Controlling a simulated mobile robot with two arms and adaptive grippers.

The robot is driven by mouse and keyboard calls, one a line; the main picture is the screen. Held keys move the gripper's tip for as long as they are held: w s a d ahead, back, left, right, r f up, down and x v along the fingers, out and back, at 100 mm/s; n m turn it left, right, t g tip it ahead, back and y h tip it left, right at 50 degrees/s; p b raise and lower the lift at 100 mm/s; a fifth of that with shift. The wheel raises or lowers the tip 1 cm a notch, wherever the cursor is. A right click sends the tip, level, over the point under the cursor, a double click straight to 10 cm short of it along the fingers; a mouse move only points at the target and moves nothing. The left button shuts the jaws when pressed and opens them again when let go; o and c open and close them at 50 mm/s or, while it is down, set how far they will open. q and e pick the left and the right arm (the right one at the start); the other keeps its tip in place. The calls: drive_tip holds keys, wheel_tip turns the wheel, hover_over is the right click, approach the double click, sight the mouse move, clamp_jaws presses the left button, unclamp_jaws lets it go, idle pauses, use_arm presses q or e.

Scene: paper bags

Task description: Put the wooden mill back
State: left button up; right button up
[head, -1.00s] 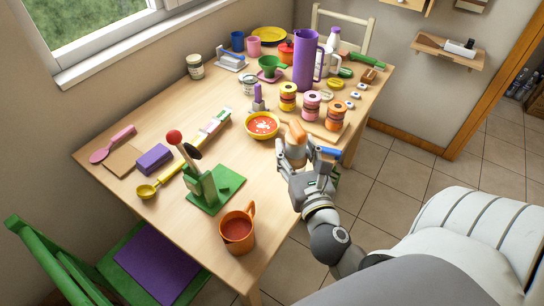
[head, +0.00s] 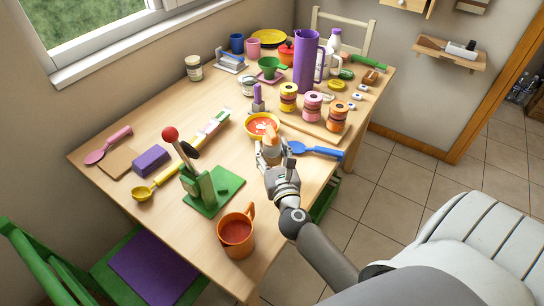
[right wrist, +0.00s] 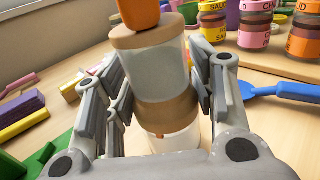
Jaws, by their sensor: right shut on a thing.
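The wooden mill (head: 269,142) has tan wooden bands, a clear body and an orange top. In the right wrist view the mill (right wrist: 160,65) stands about upright between the grey fingers. My right gripper (right wrist: 158,85) is shut on it; in the head view this gripper (head: 273,155) is over the table just in front of the soup bowl. I cannot tell whether the mill's foot touches the table. My left gripper is not in view.
The orange soup bowl (head: 252,133) is right behind the mill. A blue spoon (head: 322,151) lies to the right, several jars (head: 312,107) behind. A green stand (head: 207,192) and an orange mug (head: 235,232) are to the left on the wooden table (head: 262,195).

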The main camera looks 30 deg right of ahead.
drive_tip(key=shift+f, duration=0.3)
drive_tip(key=shift+f, duration=0.1)
drive_tip(key=o, duration=1.2)
drive_tip(key=shift+s, duration=0.15)
drive_tip(key=b+v, duration=0.3)
drive_tip(key=v, duration=0.7)
drive_tip(key=shift+s+a, duration=0.15)
drive_tip(key=shift+s, duration=0.2)
drive_tip(key=shift+s+a, duration=0.2)
drive_tip(key=shift+s, duration=0.35)
